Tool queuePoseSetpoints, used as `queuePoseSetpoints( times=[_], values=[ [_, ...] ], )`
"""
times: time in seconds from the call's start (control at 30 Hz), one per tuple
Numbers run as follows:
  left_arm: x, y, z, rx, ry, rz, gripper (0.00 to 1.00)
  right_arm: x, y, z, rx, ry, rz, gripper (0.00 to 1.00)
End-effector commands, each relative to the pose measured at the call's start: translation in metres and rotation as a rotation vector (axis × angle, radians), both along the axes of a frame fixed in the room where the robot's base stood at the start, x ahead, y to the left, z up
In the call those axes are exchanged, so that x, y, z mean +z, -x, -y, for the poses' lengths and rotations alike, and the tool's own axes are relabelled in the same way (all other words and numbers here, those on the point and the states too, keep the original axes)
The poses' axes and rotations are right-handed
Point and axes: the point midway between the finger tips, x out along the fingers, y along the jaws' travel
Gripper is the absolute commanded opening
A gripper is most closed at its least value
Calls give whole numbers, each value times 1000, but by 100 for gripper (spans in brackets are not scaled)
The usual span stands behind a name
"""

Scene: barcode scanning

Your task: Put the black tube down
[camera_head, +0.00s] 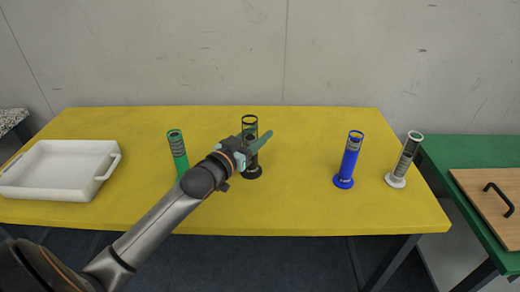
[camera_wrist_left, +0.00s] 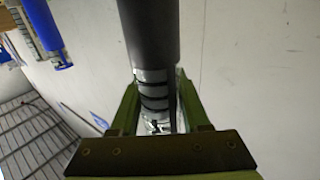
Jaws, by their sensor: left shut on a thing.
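The black tube (camera_head: 250,125) stands roughly upright over the yellow table (camera_head: 300,205), with its dark base (camera_head: 252,172) low at the table's middle. I cannot tell whether the base touches the table. My left gripper (camera_head: 256,143) is shut on the tube around its middle and hides part of it. In the left wrist view the tube (camera_wrist_left: 150,35) runs down between the two green fingers (camera_wrist_left: 155,108), with a banded label between them. My right gripper is not in view.
A green tube (camera_head: 178,150) stands left of the black one, partly behind my arm. A blue tube (camera_head: 349,160) and a white tube (camera_head: 405,160) stand at the right. A white tray (camera_head: 58,190) is at the far left. The table is clear between the black and blue tubes.

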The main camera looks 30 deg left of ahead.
Motion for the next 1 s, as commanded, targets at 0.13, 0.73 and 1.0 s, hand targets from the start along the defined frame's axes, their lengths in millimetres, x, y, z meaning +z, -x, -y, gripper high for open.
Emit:
queuePoseSetpoints(
  times=[0.13,0.73,1.0],
  values=[
    [-10,-11,-1,-1,0,6,0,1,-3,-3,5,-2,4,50],
    [-49,-17,-2,-2,-1,5,0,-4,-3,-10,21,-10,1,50],
    [-53,-16,-2,-1,0,0,60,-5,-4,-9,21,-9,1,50]
  ],
)
